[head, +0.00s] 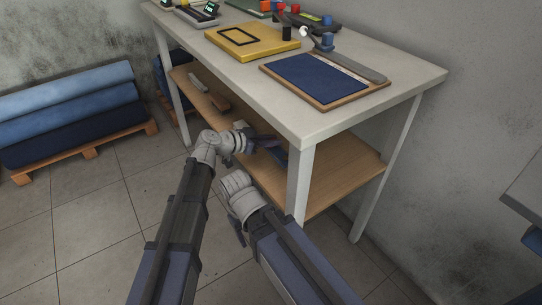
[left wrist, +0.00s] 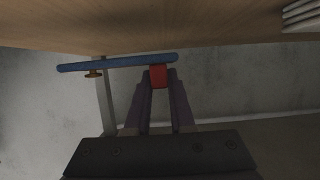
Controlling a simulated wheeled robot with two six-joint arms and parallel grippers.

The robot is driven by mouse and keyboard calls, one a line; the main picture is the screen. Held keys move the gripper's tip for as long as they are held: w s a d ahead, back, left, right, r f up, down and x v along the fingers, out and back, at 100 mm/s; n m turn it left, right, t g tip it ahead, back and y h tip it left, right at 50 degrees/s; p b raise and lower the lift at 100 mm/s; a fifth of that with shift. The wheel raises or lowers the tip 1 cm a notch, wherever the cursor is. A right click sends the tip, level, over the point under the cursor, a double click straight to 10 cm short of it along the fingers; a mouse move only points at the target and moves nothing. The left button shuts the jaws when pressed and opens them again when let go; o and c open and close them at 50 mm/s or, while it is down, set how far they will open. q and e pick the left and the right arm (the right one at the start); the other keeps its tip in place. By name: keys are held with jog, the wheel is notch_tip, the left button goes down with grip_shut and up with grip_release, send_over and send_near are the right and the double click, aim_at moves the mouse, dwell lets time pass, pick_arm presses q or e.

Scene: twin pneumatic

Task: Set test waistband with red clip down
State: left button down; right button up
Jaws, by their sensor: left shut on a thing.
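My left gripper (head: 268,143) is at the front of the bench's wooden lower shelf. In the left wrist view the gripper (left wrist: 160,84) is shut on a red clip (left wrist: 158,76). The clip sits near one end of a dark blue waistband (left wrist: 118,62). The band runs out to the left, close to the wooden surface, with a brass button (left wrist: 93,73) near its far end. I cannot tell if the band touches the wood. In the head view only a small dark blue piece shows beyond the gripper. My right arm is folded below the left gripper; its jaws are not clear.
The lower shelf (head: 335,178) has bare room to the right, and small items (head: 218,102) lie on its left. A bench leg (head: 299,185) stands close to my arms. The bench top holds a blue panel board (head: 322,80) and a yellow plate (head: 252,41). Fabric rolls (head: 70,100) lie left.

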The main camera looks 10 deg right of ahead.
aim_at(272, 150)
pick_arm(q)
jog(key=shift+f, duration=0.45)
pick_arm(e)
jog(key=shift+f, duration=0.5)
pick_arm(q)
notch_tip(272, 150, down, 4)
jog(key=b, duration=0.3)
jog(key=shift+r+b, duration=0.25)
jog(key=shift+b, duration=0.05)
pick_arm(e)
notch_tip(272, 150, down, 3)
jog(key=shift+f, duration=0.2)
pick_arm(q)
jog(key=shift+f, duration=0.15)
jog(key=c, duration=0.8)
grip_release()
jog(key=shift+o, duration=0.2)
pick_arm(e)
jog(key=shift+f, duration=0.15)
